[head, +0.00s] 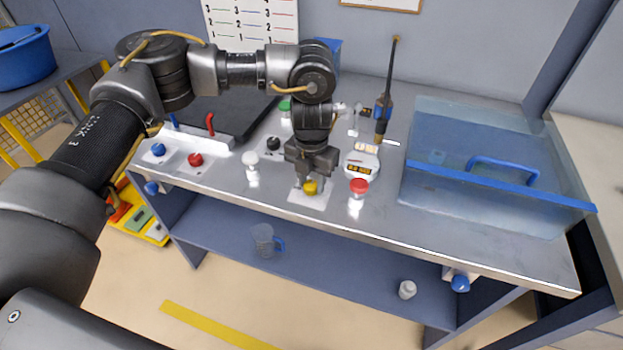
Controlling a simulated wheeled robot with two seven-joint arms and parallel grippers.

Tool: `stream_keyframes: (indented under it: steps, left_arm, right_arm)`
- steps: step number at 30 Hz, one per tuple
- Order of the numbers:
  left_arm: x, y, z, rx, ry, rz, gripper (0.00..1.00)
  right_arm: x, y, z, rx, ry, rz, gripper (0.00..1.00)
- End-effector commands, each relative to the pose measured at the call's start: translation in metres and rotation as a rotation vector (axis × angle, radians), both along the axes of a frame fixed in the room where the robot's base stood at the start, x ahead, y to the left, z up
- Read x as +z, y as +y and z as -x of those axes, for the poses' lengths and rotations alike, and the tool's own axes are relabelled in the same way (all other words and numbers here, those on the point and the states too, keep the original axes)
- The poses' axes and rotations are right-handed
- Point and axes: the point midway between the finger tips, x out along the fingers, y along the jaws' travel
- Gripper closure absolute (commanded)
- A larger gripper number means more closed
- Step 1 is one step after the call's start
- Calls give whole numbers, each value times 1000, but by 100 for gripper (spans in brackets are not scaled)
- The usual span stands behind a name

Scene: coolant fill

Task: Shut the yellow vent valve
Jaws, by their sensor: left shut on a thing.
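The yellow vent valve (311,188) is a small yellow knob on a white square plate (297,197) near the front edge of the metal bench. My left gripper (309,180) points down over the plate and is shut on the yellow knob. The fingers hide part of the knob, so I cannot tell how far it is turned. My right gripper is not in view.
A white bottle (251,168) stands left of the plate and a red-capped bottle (358,192) right of it. A small gauge box (361,165) is behind. A clear tank (490,165) with a blue handle fills the right side. Blue and red knobs (195,159) sit left.

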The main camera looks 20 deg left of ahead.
Motion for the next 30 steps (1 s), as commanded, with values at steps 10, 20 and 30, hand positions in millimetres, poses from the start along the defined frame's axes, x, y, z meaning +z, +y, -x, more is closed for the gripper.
stream_keyframes:
  steps: [10,20,30]
  left_arm:
    - [0,0,0,1,-1,0,44]
    - [18,0,-1,0,-5,0,44]
    - [83,0,-1,0,-5,-1,44]
  right_arm:
    - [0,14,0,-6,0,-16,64]
    - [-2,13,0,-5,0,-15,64]
    - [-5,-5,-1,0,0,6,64]
